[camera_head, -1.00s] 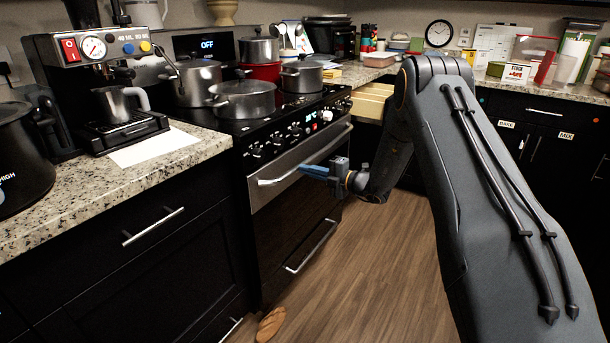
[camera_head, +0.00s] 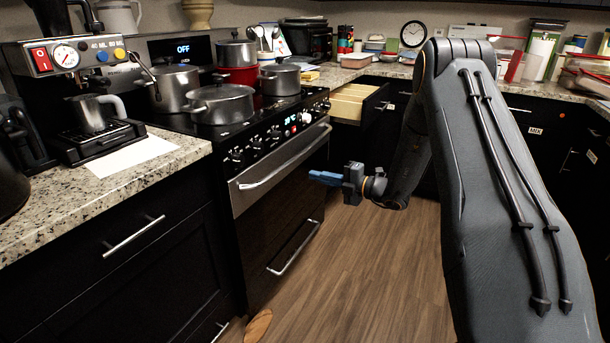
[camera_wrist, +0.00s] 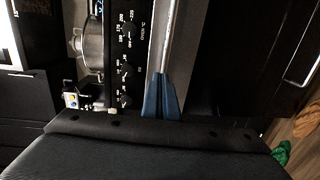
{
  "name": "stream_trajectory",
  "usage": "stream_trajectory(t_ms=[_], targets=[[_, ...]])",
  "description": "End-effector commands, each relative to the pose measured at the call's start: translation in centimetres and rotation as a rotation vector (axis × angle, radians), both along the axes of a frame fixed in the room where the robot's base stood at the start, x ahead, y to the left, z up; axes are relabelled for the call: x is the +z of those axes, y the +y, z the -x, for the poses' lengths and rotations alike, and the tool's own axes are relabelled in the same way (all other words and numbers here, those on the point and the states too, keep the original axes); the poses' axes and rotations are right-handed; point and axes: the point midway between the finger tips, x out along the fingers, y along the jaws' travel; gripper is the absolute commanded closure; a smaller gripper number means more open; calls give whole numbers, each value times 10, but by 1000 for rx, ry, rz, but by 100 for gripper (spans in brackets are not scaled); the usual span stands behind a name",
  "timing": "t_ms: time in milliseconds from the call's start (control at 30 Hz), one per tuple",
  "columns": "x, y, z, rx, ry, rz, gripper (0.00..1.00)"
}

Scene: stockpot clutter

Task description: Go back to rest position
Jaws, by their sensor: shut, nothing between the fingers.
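My gripper (camera_head: 326,178) is at the end of my arm, in front of the stove (camera_head: 270,160), pointing left towards the oven front. Its blue fingers are together with nothing between them. In the head view it overlaps the oven front near the right end of the handle (camera_head: 285,155); no contact shows. In the wrist view the closed blue fingertips (camera_wrist: 163,80) line up with the light bar of the oven handle, and the knob panel (camera_wrist: 127,50) is left of them.
Several pots, including a lidded grey pot (camera_head: 221,103), stand on the stovetop. An open drawer (camera_head: 358,102) juts out beyond the stove. An espresso machine (camera_head: 85,90) is on the left counter. A bread loaf (camera_head: 258,326) lies on the floor.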

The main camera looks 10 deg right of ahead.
Motion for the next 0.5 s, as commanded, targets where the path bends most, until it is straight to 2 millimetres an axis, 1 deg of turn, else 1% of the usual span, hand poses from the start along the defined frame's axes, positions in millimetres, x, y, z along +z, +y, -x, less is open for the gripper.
stream_trajectory(t_ms=[33,167,267,367,467,500], targets=[[1,-6,5,-2,1,1,100],[2,-14,12,-1,1,0,100],[6,-9,20,24,-10,33,100],[16,14,40,116,-55,148,100],[27,49,81,291,-156,350,100],[32,62,102,378,-212,444,100]])
